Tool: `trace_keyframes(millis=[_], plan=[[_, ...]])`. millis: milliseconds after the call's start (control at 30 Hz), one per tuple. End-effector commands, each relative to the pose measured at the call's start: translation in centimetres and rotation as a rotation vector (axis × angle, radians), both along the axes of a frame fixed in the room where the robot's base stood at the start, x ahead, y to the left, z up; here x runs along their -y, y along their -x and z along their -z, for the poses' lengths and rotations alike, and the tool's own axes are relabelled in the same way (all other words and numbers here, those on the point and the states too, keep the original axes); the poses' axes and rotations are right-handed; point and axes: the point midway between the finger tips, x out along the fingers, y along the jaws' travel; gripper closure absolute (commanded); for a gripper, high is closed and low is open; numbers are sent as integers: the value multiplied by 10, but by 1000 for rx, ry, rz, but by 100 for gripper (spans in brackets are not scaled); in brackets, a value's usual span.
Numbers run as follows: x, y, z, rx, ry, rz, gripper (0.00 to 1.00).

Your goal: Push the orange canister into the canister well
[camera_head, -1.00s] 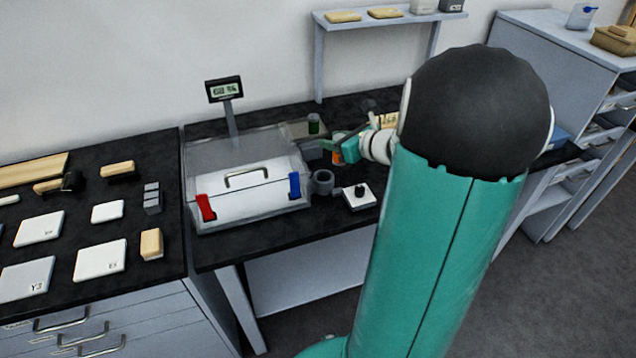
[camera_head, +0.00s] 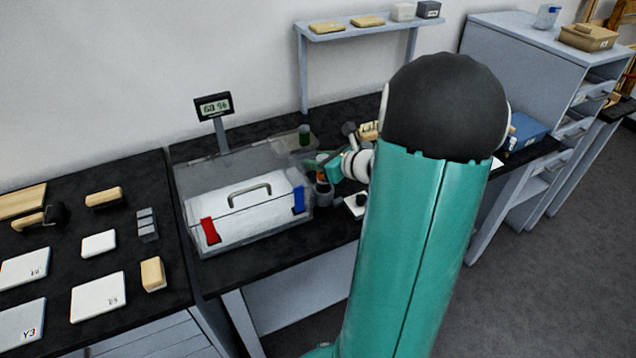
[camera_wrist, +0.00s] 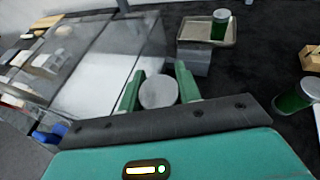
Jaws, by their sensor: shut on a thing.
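The orange canister (camera_head: 320,171) is held in my gripper (camera_head: 322,166), just above or behind the grey cylindrical well (camera_head: 323,196) to the right of the clear-lidded case. In the wrist view my gripper (camera_wrist: 159,90) has its two green fingers on either side of the canister's round grey lid (camera_wrist: 158,92). The canister's orange side is hidden there. The well is not visible in the wrist view. I cannot tell whether the canister's lower end touches the well's rim.
The case (camera_head: 245,213), with red and blue latches, stands close on the left. A green canister (camera_head: 304,134) stands on a tray behind; another green canister (camera_wrist: 292,98) is at right in the wrist view. A white knob box (camera_head: 354,206) is partly hidden by my arm.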

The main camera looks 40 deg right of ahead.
Motion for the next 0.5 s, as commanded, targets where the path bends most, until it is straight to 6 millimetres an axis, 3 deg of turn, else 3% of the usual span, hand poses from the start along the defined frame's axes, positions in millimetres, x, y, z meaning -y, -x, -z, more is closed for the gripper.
trace_keyframes(millis=[100, 500], plan=[[1, 0, 19, 0, -3, 1, 89], [0, -2, 62, 0, -1, 1, 89]])
